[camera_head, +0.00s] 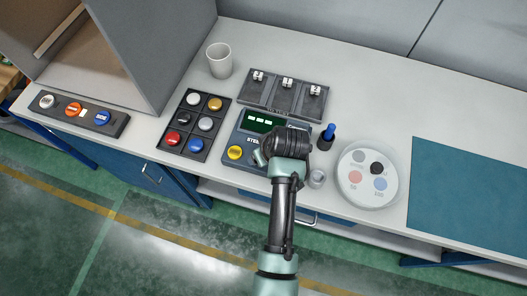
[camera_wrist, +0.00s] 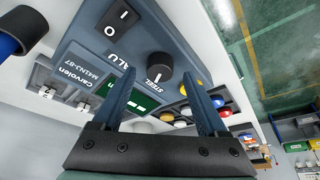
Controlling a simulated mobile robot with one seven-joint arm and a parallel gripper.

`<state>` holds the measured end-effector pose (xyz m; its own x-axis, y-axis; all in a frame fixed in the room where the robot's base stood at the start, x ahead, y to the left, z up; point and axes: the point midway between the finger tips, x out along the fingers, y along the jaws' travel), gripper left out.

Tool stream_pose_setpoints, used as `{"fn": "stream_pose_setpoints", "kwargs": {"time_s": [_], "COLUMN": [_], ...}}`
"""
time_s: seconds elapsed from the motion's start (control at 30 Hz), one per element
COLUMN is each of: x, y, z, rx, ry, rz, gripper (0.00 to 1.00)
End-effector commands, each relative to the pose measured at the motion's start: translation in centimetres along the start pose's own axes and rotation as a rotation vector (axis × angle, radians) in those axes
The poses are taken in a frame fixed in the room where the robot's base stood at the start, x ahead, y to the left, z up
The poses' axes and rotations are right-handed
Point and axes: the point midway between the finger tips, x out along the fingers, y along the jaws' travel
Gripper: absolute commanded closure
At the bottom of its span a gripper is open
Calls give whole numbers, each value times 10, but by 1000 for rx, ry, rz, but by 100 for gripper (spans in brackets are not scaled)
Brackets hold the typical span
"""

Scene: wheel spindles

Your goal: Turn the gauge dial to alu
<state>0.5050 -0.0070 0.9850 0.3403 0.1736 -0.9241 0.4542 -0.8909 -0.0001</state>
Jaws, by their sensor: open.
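The gauge (camera_head: 240,140) is a dark blue-grey box with a green display, standing on the bench. In the wrist view its panel (camera_wrist: 100,42) carries a black round dial (camera_wrist: 158,68) beside the words STEEL and ALU. A short light mark on the dial seems to lie on the STEEL side. My gripper (camera_wrist: 160,78) is open, with its two blue fingers apart on either side of the dial in the picture; contact cannot be told. In the head view my wrist covers the dial.
A rocker switch (camera_wrist: 122,16) sits beside the dial. Around the gauge are a yellow button (camera_head: 235,153), a tray of coloured knobs (camera_head: 187,123), a spindle rack (camera_head: 284,101), a blue-topped black post (camera_head: 327,137) and a round dish (camera_head: 343,190). A teal mat (camera_head: 470,195) lies bare at right.

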Motion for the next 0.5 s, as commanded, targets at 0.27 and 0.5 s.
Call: {"fn": "stream_pose_setpoints", "kwargs": {"time_s": [0.27,0.5], "x": [14,14], "y": [0,0], "z": [0,0], "rx": [-1,0], "ry": [0,1], "rz": [1,1], "gripper": [24,26]}}
